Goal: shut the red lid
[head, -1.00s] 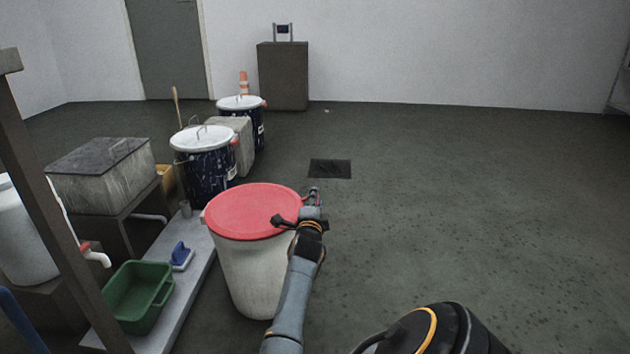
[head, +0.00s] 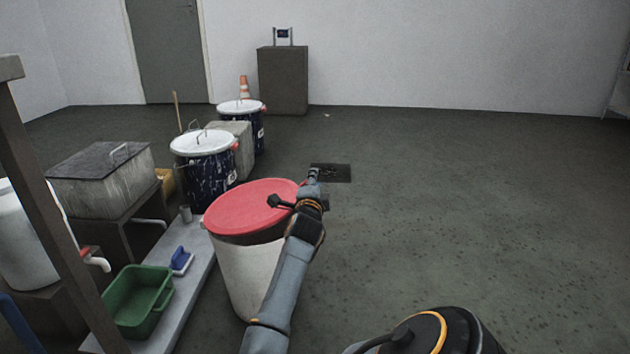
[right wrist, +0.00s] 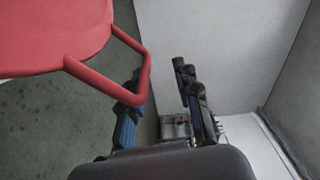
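The red lid (head: 250,205) is on top of a pale bin (head: 245,275) in the head view. It is tilted, with a dark gap between its near edge and the bin. My right gripper (head: 312,178) is at the lid's right edge. In the right wrist view, the lid (right wrist: 50,35) is at the left, and its red looped handle (right wrist: 140,95) reaches toward the gripper. The gripper's fingers (right wrist: 160,88) are apart. The handle overlaps the left finger; whether they touch is unclear. My left gripper is out of view.
White-lidded dark drums (head: 203,172) stand behind the bin. A green tub (head: 138,300) and a blue brush (head: 181,260) are on a low grey platform (head: 195,285) to the left. A dark post rises at the far left.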

